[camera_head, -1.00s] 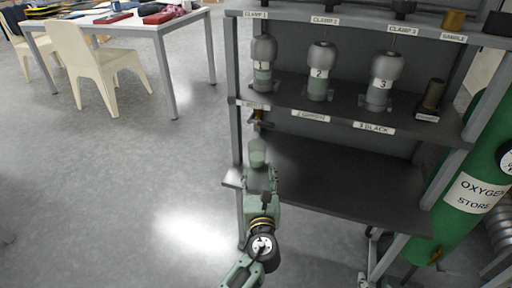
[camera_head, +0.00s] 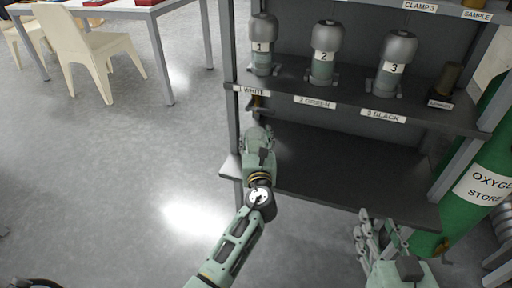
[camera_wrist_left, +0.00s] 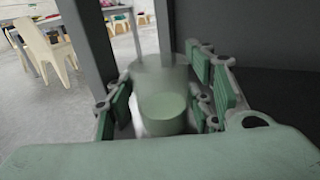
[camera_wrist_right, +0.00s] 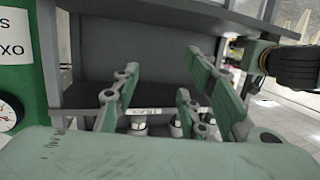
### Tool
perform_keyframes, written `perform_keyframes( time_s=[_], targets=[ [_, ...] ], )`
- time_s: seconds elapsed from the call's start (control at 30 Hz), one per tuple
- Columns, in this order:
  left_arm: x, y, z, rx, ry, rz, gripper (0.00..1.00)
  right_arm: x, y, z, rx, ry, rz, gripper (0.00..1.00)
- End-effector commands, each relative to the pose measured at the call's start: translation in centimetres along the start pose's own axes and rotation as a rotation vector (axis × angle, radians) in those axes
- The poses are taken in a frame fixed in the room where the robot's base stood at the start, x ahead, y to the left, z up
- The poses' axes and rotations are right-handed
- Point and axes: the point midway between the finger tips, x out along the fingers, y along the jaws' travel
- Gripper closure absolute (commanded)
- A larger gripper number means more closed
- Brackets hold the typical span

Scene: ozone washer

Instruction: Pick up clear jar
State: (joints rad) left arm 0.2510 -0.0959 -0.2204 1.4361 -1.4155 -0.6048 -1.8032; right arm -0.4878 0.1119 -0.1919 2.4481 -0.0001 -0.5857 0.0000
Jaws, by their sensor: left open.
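The clear jar (camera_wrist_left: 163,108), with pale green contents, stands upright between the fingers of my left gripper in the left wrist view. My left gripper (camera_head: 258,136) is open around it at the left front end of the lower shelf (camera_head: 350,175). In the head view the jar is mostly hidden by this gripper. I cannot tell whether the fingers touch the glass. My right gripper (camera_head: 378,232) is open and empty in front of the lower shelf, at the right; its spread fingers also show in the right wrist view (camera_wrist_right: 158,95).
A shelf post (camera_head: 229,100) rises close to my left gripper. A green oxygen cylinder (camera_head: 470,185) stands at the right. The lower shelf's middle is bare.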

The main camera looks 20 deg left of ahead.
Motion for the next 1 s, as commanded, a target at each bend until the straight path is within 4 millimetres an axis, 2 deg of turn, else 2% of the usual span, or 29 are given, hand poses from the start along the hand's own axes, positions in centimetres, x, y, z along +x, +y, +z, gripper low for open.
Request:
perform_keyframes(
  time_s=[0.17,0.4,0.87,1.0],
  targets=[
    [0.8,0.0,0.0,0.0,0.0,-0.001,0.51,0.1,-0.2,-1.3,0.001,0.063,-0.004,0.6],
    [0.9,0.0,0.0,-0.001,0.0,-0.001,0.52,0.1,-0.2,-1.4,0.001,0.067,-0.004,0.6],
    [0.9,0.0,0.1,-0.001,-0.001,-0.001,0.91,0.1,-0.2,-1.4,0.001,0.066,-0.003,0.6],
    [0.8,0.0,0.1,-0.001,-0.001,-0.001,0.91,0.1,-0.1,-1.4,0.001,0.066,-0.003,0.6]
  ],
)
